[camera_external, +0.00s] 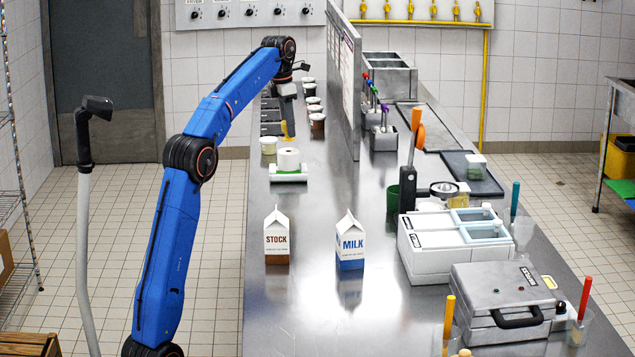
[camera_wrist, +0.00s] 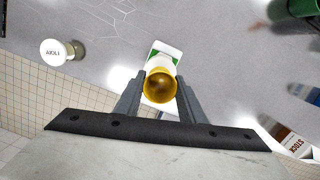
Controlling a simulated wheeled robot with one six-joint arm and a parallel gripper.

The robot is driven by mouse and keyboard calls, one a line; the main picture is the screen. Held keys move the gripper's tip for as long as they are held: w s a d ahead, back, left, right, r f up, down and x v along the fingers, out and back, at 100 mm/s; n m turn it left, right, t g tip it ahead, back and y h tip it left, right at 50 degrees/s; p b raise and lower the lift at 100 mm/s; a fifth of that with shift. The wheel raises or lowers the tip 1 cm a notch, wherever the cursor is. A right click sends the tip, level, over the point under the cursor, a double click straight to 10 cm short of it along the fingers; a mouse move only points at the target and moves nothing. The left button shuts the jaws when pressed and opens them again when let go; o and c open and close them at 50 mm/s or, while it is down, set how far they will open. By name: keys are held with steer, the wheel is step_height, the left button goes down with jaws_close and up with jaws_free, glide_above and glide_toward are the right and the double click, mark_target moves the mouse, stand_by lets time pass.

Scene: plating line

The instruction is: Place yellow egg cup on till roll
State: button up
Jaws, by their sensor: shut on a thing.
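My gripper (camera_external: 287,122) is shut on the yellow egg cup (camera_external: 287,131) and holds it above the counter. In the wrist view the egg cup (camera_wrist: 160,86) sits between the two fingers, with its round opening facing the camera. The white till roll (camera_external: 289,159) stands on a white and green stand (camera_external: 289,175). In the external view the egg cup appears just above the roll; whether they touch cannot be told. In the wrist view the egg cup covers most of the roll, and part of the stand (camera_wrist: 166,48) shows beyond it.
A stock carton (camera_external: 277,237) and a milk carton (camera_external: 350,241) stand nearer the camera. A tall divider (camera_external: 343,75) rises to the right.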

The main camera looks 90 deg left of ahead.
mark_target(286, 134)
steer(key=shift+f, duration=1.75)
steer(key=shift+f, duration=0.15)
steer(key=o, duration=1)
steer(key=shift+o, duration=0.2)
steer(key=r, duration=0.7)
steer(key=shift+s+d+r, duration=0.15)
steer(key=shift+s+r, duration=0.05)
steer(key=shift+s, duration=0.2)
steer(key=shift+r, duration=0.2)
